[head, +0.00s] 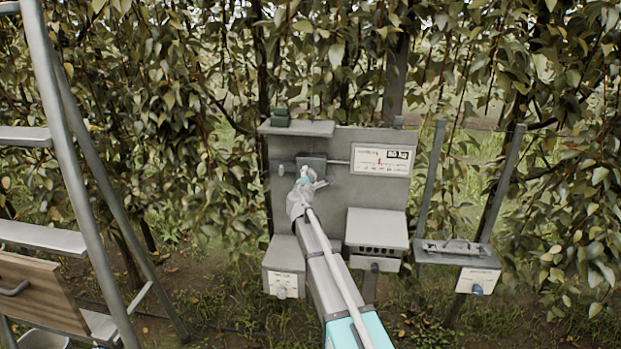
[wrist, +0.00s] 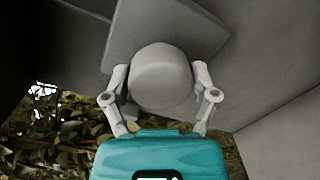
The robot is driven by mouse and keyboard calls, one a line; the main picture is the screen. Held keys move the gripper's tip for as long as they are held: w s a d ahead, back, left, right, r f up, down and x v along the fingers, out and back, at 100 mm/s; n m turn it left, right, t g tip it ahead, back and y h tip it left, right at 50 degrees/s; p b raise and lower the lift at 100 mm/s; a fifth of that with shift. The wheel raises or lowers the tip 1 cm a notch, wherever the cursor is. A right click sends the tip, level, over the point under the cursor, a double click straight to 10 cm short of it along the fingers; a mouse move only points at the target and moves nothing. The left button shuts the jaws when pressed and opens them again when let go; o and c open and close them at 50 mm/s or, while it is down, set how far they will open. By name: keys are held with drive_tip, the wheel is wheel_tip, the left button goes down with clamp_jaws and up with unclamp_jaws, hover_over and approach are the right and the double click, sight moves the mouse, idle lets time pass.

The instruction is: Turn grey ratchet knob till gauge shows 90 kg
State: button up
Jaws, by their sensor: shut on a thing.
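The grey ratchet knob (wrist: 161,77) is round and pale in the wrist view, in front of a grey square plate (wrist: 190,25). My gripper (wrist: 162,92) is shut on the knob, with one finger on each side of it. In the head view my gripper (head: 306,182) is at the ratchet block (head: 312,160) on the grey panel, and my arm hides the knob there. The gauge (head: 382,160) is a white plate with a scale and a red mark to the right of the block. Its figures are too small to read.
A grey box (head: 376,228) juts from the panel below the gauge. Smaller boxes with knobs stand at lower left (head: 283,265) and right (head: 458,255). A metal ladder (head: 75,150) and a wooden drawer (head: 40,295) are at the left. Leafy trees stand close behind.

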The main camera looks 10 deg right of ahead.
drive_tip(key=m, duration=0.6)
drive_tip(key=shift+s+f, duration=0.1)
drive_tip(key=m, duration=0.6)
drive_tip(key=shift+f, duration=0.1)
idle(0.4)
drive_tip(key=o, duration=1)
drive_tip(key=v, duration=0.7)
drive_tip(key=shift+s, duration=0.2)
drive_tip(key=shift+d, duration=0.15)
